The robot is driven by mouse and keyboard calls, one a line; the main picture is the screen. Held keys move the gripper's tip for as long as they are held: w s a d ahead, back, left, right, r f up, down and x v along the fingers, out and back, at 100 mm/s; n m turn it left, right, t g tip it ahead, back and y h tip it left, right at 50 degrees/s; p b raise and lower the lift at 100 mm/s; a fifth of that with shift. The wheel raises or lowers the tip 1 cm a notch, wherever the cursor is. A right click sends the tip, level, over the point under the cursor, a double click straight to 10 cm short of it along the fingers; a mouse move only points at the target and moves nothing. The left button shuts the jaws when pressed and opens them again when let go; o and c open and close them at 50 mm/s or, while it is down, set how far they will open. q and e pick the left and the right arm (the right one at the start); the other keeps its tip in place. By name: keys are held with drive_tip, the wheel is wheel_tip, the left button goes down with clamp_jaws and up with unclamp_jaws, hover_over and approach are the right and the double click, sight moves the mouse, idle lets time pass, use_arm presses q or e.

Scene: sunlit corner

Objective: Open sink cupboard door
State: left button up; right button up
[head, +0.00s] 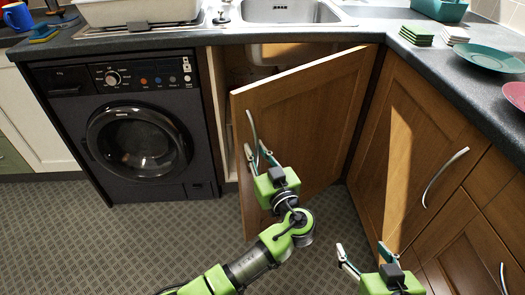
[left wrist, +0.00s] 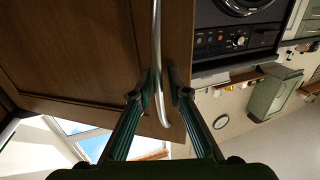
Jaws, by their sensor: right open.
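The sink cupboard door (head: 308,120) is a brown wooden panel standing well ajar under the sink, with part of the cupboard's inside showing behind its top edge. Its curved metal handle (head: 250,130) is on the panel's left side. My left gripper (head: 257,155) is at this handle. In the left wrist view the handle (left wrist: 157,50) runs between the two narrowed fingers (left wrist: 160,98), which are shut on it; the exact contact is hard to see. My right gripper (head: 362,252) is open and empty, low in front of the right-hand cupboards.
A black washing machine (head: 137,140) stands left of the opening. Closed wooden cupboards (head: 410,150) with metal handles are at the right. The worktop (head: 440,62) carries plates (head: 488,57) and a sink (head: 280,10). The patterned floor (head: 150,235) in front is clear.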

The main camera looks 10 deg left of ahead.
sight(242, 147)
use_arm(q)
drive_tip(key=shift+m+t+h, duration=0.4)
drive_tip(key=shift+m+h, duration=0.1)
drive_tip(key=shift+h, duration=0.2)
drive_tip(key=shift+w+a+p, duration=1.1)
drive_tip(key=shift+w+a, duration=1.8)
drive_tip(key=shift+a, duration=0.25)
drive_tip(key=shift+v, duration=3.8)
drive_tip(key=b+v, duration=0.1)
drive_tip(key=v, duration=0.7)
drive_tip(key=shift+s+a, duration=0.2)
drive_tip(key=shift+s, duration=0.05)
drive_tip(key=shift+b, duration=0.45)
